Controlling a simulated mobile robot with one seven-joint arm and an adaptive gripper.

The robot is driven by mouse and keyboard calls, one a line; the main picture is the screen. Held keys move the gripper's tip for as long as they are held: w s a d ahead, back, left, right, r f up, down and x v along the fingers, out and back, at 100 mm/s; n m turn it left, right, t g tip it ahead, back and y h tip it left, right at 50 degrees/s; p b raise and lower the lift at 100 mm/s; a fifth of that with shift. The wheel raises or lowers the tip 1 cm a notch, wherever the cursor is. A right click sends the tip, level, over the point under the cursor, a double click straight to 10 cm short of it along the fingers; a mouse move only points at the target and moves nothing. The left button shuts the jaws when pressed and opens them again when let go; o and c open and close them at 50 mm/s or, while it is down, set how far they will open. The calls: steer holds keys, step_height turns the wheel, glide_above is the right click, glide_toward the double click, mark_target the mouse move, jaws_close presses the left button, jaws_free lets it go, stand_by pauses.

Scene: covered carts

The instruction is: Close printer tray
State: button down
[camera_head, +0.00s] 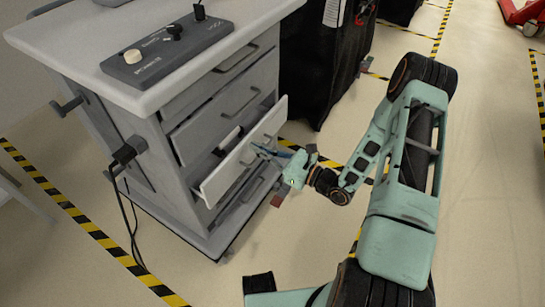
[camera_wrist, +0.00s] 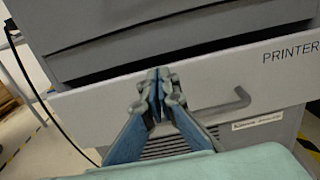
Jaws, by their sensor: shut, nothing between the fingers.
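The printer tray (camera_head: 222,181) is a light grey drawer pulled part way out of the grey cart (camera_head: 178,180). A dark gap shows behind its front panel. In the wrist view, the tray front (camera_wrist: 95,117) reads "PRINTER" at the right and has a grey handle (camera_wrist: 228,104). My gripper (camera_head: 262,150) is at the outer face of the tray. In the wrist view, its blue fingers (camera_wrist: 158,84) are together and empty, in front of the panel left of the handle. I cannot tell whether the tips touch it.
Other drawers (camera_head: 213,122) above the tray look shut. A grey control box (camera_head: 168,50) lies on the white cart top. A black covered cart (camera_head: 318,65) stands behind at the right. A cable (camera_head: 128,220) hangs at the left.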

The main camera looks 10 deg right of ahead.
mark_target(245, 141)
steer(key=shift+x, duration=0.85)
steer(key=x, duration=0.4)
steer(key=shift+w+a, duration=0.2)
steer(key=shift+a, duration=0.05)
steer(key=shift+w+r, duration=0.1)
